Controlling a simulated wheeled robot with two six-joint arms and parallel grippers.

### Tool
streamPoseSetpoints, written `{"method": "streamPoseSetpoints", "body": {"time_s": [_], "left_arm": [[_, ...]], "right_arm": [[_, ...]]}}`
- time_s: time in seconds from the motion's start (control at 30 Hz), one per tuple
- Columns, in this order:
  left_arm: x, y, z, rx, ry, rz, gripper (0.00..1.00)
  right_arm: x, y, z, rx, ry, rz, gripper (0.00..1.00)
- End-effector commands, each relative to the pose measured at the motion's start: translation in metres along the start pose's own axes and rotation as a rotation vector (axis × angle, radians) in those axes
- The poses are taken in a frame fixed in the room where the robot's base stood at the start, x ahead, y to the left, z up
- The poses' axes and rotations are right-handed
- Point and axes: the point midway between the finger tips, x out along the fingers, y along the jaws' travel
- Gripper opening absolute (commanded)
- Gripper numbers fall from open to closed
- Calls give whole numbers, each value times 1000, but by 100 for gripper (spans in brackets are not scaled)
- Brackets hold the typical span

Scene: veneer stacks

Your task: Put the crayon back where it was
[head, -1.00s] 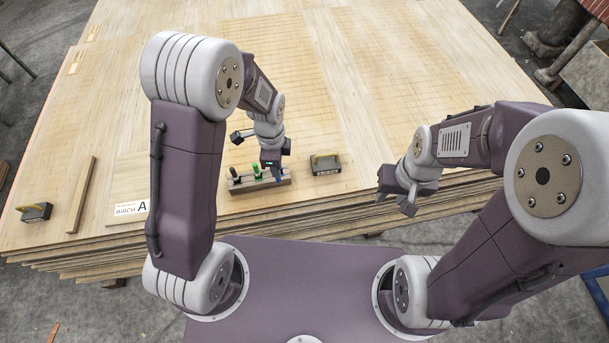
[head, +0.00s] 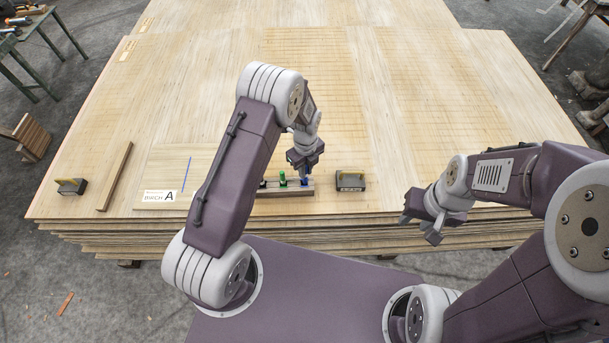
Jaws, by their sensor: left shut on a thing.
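A wooden crayon holder (head: 284,193) lies near the front edge of the veneer stack. A black crayon (head: 263,184) and a green crayon (head: 283,178) stand in it. My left gripper (head: 305,172) is over the holder's right end, shut on the blue crayon (head: 306,182). The crayon is upright at the holder's right end; whether it is fully seated is hidden. A blue line (head: 187,174) is drawn on the veneer to the left. My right gripper (head: 420,232) hangs by the stack's front edge, away from the holder; its fingers look apart and empty.
The veneer stack (head: 400,100) has broad free room behind the holder. A wooden strip (head: 115,176) and a "BIRCH A" label (head: 159,197) lie left.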

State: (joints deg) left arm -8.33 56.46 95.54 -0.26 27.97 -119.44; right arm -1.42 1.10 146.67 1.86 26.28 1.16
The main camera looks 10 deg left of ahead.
Motion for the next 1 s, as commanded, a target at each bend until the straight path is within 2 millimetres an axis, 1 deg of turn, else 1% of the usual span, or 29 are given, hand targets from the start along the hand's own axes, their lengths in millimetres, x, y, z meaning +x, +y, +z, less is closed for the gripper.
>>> {"method": "streamPoseSetpoints", "body": {"time_s": [0.1,0.23,0.27,0.4,0.5,0.73,0.87,0.9,0.93,0.97,1.0], "left_arm": [[4,-2,6,-1,0,-1,0],[7,-2,7,0,0,0,0],[10,-1,7,0,1,2,0],[36,-1,6,-1,2,3,0],[44,-2,7,-1,0,0,0],[45,-2,7,-1,0,-1,0],[50,-2,7,-1,0,-1,0],[48,-2,7,-1,0,-1,26],[48,-2,7,-1,0,-1,34],[48,-2,7,-1,0,-1,37],[48,-2,7,-1,0,-1,37]], "right_arm": [[0,0,0,0,0,0,36],[0,0,0,0,0,0,36],[-1,0,0,0,0,0,36],[-2,0,0,0,0,0,36],[-3,0,0,0,0,0,36],[-2,0,0,0,0,0,36],[2,0,0,0,0,0,36],[0,0,0,0,0,0,36],[0,0,0,0,0,0,36],[0,0,0,0,0,0,36],[0,0,0,0,0,0,36]]}}
